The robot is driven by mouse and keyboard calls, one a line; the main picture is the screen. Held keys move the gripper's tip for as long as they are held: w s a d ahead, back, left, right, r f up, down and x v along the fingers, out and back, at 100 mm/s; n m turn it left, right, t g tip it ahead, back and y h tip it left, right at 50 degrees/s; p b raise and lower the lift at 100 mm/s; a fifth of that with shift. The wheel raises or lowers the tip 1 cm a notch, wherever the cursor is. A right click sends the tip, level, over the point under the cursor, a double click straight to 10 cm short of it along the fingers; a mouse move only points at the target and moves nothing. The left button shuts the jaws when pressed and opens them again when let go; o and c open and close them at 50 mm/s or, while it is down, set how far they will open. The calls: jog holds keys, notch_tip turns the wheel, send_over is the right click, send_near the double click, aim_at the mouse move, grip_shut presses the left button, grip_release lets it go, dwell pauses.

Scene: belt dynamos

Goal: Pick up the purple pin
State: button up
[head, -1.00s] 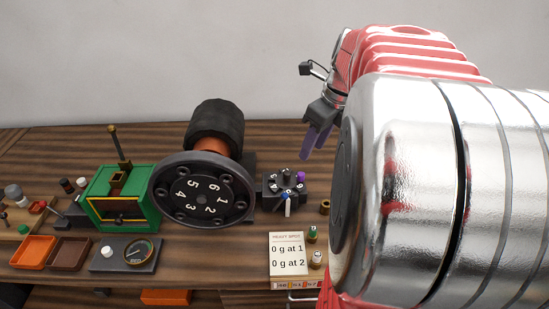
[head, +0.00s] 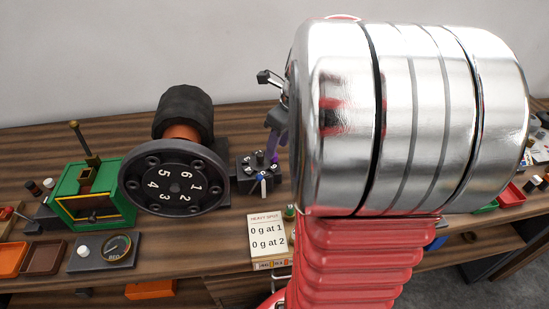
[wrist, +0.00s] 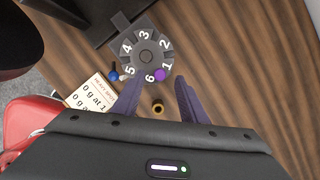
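The purple pin (wrist: 160,75) stands in the dark numbered block (wrist: 147,50), between the numbers 6 and 1 in the wrist view. In the head view the pin (head: 275,157) shows as a small purple spot at the block's right side (head: 250,180), close to my fingers. My gripper (wrist: 158,92) has two purple-grey fingers spread apart with nothing between them. My gripper (head: 274,150) is partly hidden by my arm in the head view. I cannot tell if a finger touches the pin.
A brass ring (wrist: 157,106) is on the wooden bench nearby. The big numbered wheel (head: 175,187) stands left of the block, with the green machine (head: 90,195) farther left. A card (head: 267,236) stands in front.

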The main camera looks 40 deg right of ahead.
aim_at(276, 155)
jog(key=shift+x, duration=1.85)
jog(key=shift+s, duration=0.15)
jog(key=shift+c, duration=0.5)
grip_shut()
